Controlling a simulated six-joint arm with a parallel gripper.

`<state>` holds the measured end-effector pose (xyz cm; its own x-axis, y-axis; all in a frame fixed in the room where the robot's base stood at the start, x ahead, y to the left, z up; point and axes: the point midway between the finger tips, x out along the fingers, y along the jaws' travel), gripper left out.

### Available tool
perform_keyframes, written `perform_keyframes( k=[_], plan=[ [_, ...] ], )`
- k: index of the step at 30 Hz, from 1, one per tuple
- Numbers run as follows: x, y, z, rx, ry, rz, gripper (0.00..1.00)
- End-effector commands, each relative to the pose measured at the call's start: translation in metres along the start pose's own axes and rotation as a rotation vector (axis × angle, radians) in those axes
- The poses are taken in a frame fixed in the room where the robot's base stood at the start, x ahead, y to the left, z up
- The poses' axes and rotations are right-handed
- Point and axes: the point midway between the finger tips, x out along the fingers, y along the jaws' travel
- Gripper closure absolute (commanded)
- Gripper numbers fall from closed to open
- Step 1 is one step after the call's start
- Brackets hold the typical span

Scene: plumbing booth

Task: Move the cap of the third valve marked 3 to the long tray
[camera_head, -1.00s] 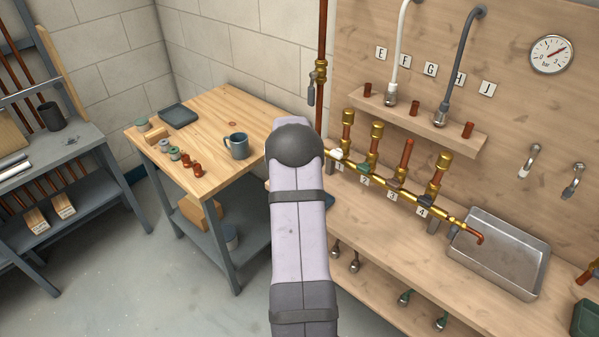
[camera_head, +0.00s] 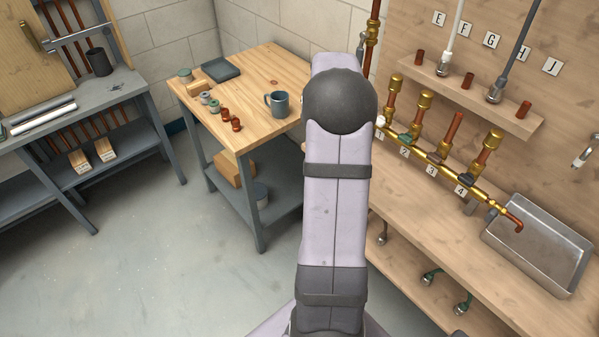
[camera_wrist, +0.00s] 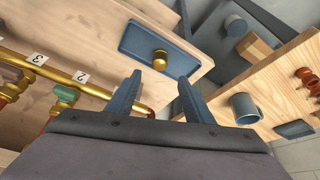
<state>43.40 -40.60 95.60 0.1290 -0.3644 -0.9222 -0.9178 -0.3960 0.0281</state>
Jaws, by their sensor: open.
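The third valve post, marked 3 (camera_head: 455,126), is a bare copper stub without a brass cap; the posts beside it carry brass caps. In the wrist view a brass cap (camera_wrist: 160,58) sits in a long blue tray (camera_wrist: 135,38) on the wooden bench. My gripper (camera_wrist: 159,80) is open and empty. Its fingertips point towards the tray, one on each side of the cap in the picture, and appear apart from it. In the head view my arm hides the gripper and the tray.
Brass caps (camera_head: 425,98) top the neighbouring posts along the brass pipe. A metal basin (camera_head: 540,245) stands at the pipe's right end. The side table holds a blue-grey mug (camera_head: 277,103), copper fittings (camera_head: 229,119) and a dark tray (camera_head: 220,69). Hoses hang above.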

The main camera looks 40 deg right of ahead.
Motion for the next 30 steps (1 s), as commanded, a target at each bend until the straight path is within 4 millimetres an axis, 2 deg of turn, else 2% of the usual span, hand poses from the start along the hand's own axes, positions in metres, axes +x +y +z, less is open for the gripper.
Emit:
perform_keyframes(
  k=[2,5,8,11,14,15,18,22,24,27,30],
  plan=[
    [-0.003,-0.005,0.005,-0.016,-0.005,-0.005,0.53],
    [-0.011,-0.02,0.024,-0.07,-0.022,-0.021,0.53],
    [-0.028,-0.043,0.062,-0.176,-0.055,-0.049,0.53],
    [-0.05,-0.067,0.119,-0.327,-0.102,-0.087,0.53],
    [-0.075,-0.082,0.187,-0.504,-0.153,-0.13,0.53],
    [-0.084,-0.084,0.215,-0.578,-0.173,-0.147,0.53],
    [-0.104,-0.078,0.281,-0.751,-0.222,-0.184,0.53],
    [-0.121,-0.058,0.348,-0.943,-0.274,-0.221,0.53],
    [-0.127,-0.045,0.374,-1.02,-0.294,-0.235,0.53],
    [-0.131,-0.031,0.399,-1.098,-0.317,-0.248,0.53],
    [-0.133,-0.023,0.411,-1.138,-0.328,-0.254,0.53]
  ],
)
